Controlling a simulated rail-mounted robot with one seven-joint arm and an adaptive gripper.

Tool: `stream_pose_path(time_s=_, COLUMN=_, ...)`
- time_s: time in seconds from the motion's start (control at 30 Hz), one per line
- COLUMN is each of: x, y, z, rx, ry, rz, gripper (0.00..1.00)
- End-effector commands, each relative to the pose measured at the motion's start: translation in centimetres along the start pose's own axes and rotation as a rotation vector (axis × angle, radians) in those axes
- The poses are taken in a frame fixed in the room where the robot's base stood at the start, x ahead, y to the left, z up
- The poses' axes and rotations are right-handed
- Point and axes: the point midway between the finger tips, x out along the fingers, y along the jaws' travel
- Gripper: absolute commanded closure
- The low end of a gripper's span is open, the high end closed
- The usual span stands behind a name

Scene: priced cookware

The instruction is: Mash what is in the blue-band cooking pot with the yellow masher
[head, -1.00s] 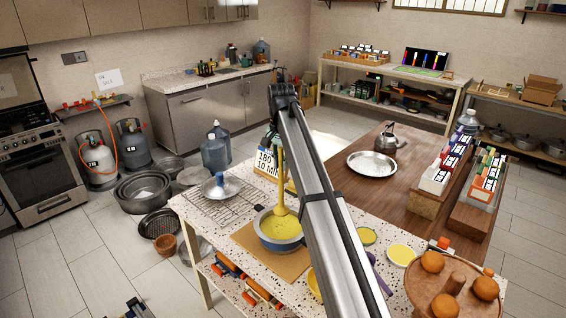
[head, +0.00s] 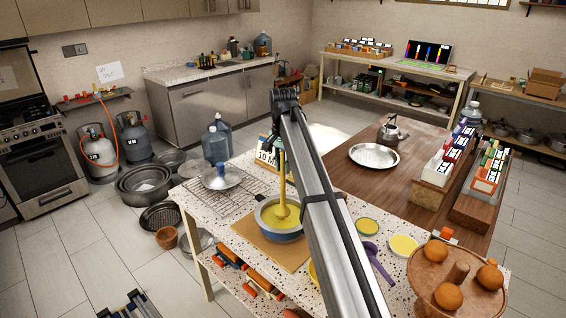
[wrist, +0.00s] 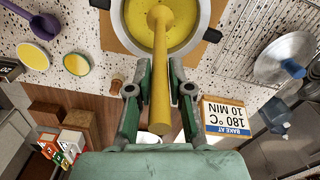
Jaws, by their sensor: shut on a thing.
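The blue-band cooking pot (head: 274,232) stands on a tan board on the speckled counter, with yellow contents inside. It also shows at the top of the wrist view (wrist: 205,32). The yellow masher (head: 282,175) stands nearly upright with its lower end in the pot, at the yellow contents. Its shaft (wrist: 160,75) runs between the fingers in the wrist view. My gripper (wrist: 160,92) is shut on the masher's handle, above and beside the pot. In the head view my arm hides most of the gripper and part of the pot's right side.
A wire rack (head: 212,200) with a lid (head: 221,179) lies left of the pot. A bake sign (wrist: 226,117) stands behind it. Right of the pot are a purple ladle (head: 376,258), two small round dishes and a wooden stand (head: 428,275) with oranges. A metal plate (head: 374,155) lies farther back.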

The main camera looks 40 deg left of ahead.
Motion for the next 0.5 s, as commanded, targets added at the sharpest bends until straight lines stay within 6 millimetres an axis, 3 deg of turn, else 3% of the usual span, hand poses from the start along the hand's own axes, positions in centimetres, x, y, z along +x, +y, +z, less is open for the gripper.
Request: stream_pose_path(time_s=0.5, x=0.48, y=0.01, z=0.01, rx=0.000, ry=0.000, rz=0.000, gripper=1.00)
